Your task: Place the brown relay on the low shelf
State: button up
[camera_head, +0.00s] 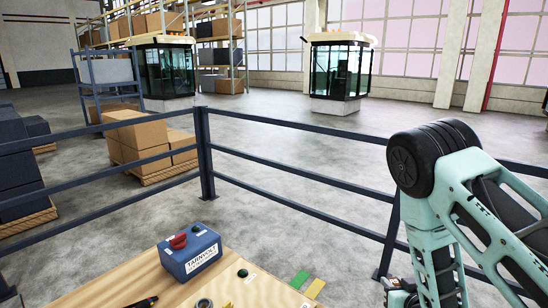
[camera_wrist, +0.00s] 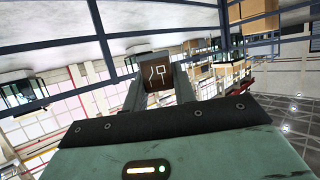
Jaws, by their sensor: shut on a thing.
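The brown relay (camera_wrist: 158,73) shows in the wrist view as a small dark brown block with a white switch symbol on its face. My gripper (camera_wrist: 160,84) is shut on it, with one finger on each side. The relay is held clear, with the fence and the hall behind it. In the head view my arm comes down at the right, and its lower end is cut off by the bottom edge; the relay cannot be made out there. I cannot pick out the low shelf in either view.
A wooden top (camera_head: 130,288) at the bottom carries a blue box (camera_head: 190,252) with a red knob, a dark pen-like tool (camera_head: 142,303) and green and yellow tags (camera_head: 308,286). A dark railing (camera_head: 205,155) crosses behind it. Cartons (camera_head: 145,140) stand on a pallet beyond.

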jog(key=shift+s+d+f, duration=0.1)
jog(key=shift+s+d, duration=0.15)
jog(key=shift+d, duration=0.4)
jog(key=w+a+r+n+g+y, duration=0.1)
jog(key=w+a+r+n+y, duration=0.1)
jog(key=a, duration=0.5)
jog(key=w+a+r+n+y, duration=0.1)
jog(key=a+n+y, duration=0.1)
jog(key=a, duration=0.6)
notch_tip(320, 180, up, 5)
jog(key=n+g+y+p, duration=0.1)
jog(key=n+g+y, duration=0.2)
jog(key=n+y, duration=0.25)
send_over(276, 301)
jog(key=shift+r, duration=0.1)
jog(key=shift+s, duration=0.1)
jog(key=shift+g, duration=0.3)
notch_tip(276, 301, down, 9)
jog(key=p, duration=0.2)
jog(key=shift+p, duration=0.4)
jog(key=shift+f, duration=0.35)
